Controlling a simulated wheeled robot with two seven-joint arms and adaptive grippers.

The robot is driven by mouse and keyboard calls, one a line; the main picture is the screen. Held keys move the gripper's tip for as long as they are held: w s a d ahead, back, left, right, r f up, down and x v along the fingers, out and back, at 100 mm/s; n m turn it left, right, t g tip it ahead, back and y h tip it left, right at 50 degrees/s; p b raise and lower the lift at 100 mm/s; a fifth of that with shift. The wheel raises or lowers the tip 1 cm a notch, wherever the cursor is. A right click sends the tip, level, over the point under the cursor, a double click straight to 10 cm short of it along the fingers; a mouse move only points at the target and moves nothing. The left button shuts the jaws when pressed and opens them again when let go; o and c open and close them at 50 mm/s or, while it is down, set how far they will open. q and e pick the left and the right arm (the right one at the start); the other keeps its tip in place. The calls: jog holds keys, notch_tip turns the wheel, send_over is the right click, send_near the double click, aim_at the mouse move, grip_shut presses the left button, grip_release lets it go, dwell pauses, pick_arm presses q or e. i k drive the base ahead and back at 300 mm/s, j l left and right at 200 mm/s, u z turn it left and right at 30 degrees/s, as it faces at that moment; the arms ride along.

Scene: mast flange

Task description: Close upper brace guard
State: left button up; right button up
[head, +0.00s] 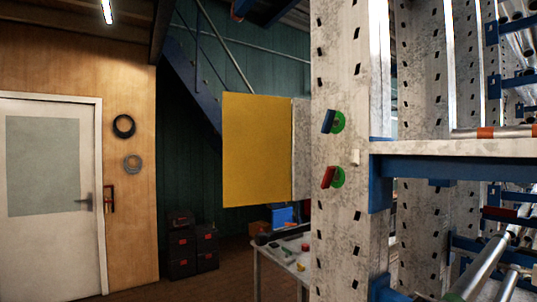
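A yellow panel (257,150), which looks like the brace guard, stands out to the left of the pale rack upright (340,90). A grey strip (301,150) lies between the panel and the upright. The panel is swung out from the upright, not flat against it. On the upright's face are a blue handle (328,121) on a green disc and, below it, a red handle (328,177) on another green disc. A small pale peg (354,157) sticks out to their right. Neither of my grippers is in the head view.
Blue rack beams (450,168) with metal tubes (478,268) fill the right side. Behind and below the panel stands a workbench (285,258) with tools. Dark toolboxes (192,250) are stacked on the floor. A white door (48,240) is at far left.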

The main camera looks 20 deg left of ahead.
aim_at(256, 129)
jog(key=i+j+z, duration=0.35)
jog(key=j, duration=0.25)
jog(key=j+z, duration=0.4)
jog(key=j, duration=0.25)
jog(key=i+j+z, duration=0.1)
jog(key=j+z, duration=0.25)
jog(key=j, duration=0.35)
jog(key=j+z, duration=0.35)
jog(key=j, duration=0.35)
jog(key=k+j+z, duration=0.1)
jog(key=j+z, duration=0.3)
jog(key=j, duration=0.3)
jog(key=k+j+z, duration=0.2)
jog(key=j+z, duration=0.15)
jog(key=j, duration=0.3)
